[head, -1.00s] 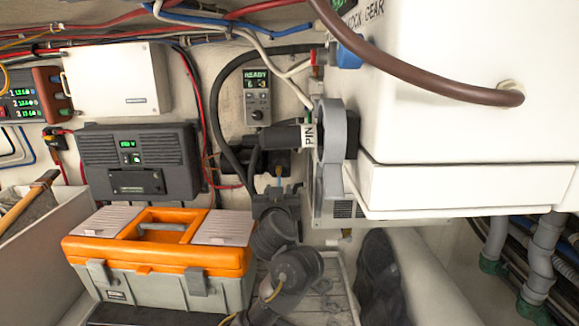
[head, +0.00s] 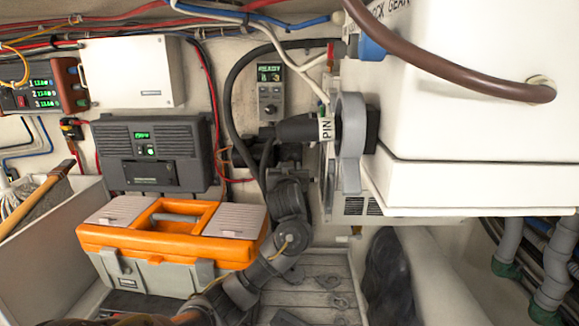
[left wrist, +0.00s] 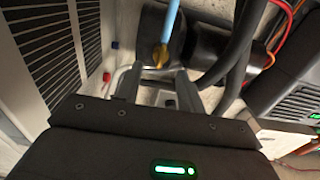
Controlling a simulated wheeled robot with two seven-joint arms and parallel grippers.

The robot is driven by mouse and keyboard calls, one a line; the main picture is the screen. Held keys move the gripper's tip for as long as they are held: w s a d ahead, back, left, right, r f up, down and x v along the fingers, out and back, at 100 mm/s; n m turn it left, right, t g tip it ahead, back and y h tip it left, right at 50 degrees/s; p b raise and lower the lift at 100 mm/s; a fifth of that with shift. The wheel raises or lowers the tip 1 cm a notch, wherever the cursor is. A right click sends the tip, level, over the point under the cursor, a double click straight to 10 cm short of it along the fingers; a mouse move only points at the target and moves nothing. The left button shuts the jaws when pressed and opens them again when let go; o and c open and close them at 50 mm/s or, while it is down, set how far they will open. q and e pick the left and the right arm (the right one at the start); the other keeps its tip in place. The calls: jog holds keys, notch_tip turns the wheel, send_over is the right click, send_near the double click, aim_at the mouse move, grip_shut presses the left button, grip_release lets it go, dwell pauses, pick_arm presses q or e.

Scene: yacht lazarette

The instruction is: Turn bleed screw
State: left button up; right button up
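In the left wrist view, a small brass fitting (left wrist: 160,58), which looks like the bleed screw, sits below a light blue tube (left wrist: 170,22) on a dark rounded housing (left wrist: 152,35). My left gripper (left wrist: 158,76) is open, its two grey fingers apart with nothing between them. The brass fitting appears just beyond the fingertips, roughly in line with the gap; I cannot tell whether they touch. In the head view my left arm and wrist reach up beside the grey round flange (head: 350,145) and hide the fitting. My right gripper is not in view.
An orange-lidded toolbox (head: 165,230) stands left of my arm. The white gear housing (head: 470,110) and a brown hose (head: 445,65) fill the right. Black hoses (head: 229,105) curve close by. Red (left wrist: 106,77) and blue (left wrist: 115,44) caps sit left of the fingers.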

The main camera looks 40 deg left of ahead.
pick_arm(q)
jog(key=shift+x, duration=1.15)
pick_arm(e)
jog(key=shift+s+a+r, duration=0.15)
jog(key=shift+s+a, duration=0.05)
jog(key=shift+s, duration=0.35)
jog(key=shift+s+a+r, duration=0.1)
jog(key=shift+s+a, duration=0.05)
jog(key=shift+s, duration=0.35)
pick_arm(q)
jog(key=shift+d, duration=0.1)
jog(key=shift+c, duration=0.6)
grip_shut()
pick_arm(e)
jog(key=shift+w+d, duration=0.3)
